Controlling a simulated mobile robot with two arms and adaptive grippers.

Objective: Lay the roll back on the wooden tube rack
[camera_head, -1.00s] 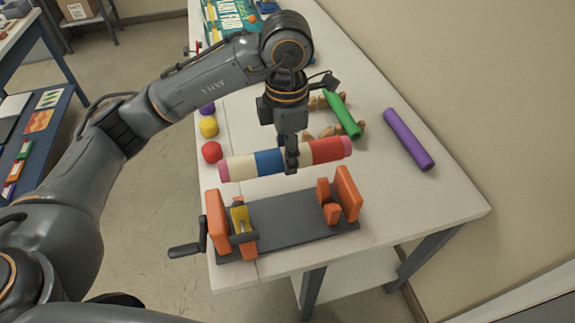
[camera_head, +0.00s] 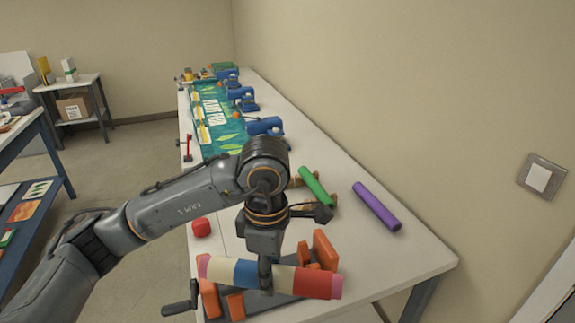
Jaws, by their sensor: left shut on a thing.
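The roll (camera_head: 222,271), striped pink, cream, blue and red, is held roughly level across the picture. My left gripper (camera_head: 266,278) is shut around its middle, pointing down. The roll is in front of a dark-based stand with orange uprights (camera_head: 325,248) and hides part of it; I cannot tell the gap between them. The wooden tube rack (camera_head: 333,199) is farther back on the table, mostly hidden by my left wrist and a green tube (camera_head: 314,184) lying on it. My right gripper is not in view.
A purple tube (camera_head: 377,206) lies on the white table (camera_head: 420,258) right of the rack. A red ball or cylinder (camera_head: 201,227) stands at the left edge. Blue clamps (camera_head: 266,126) and a green printed sheet (camera_head: 213,138) fill the far end. A wall bounds the right side.

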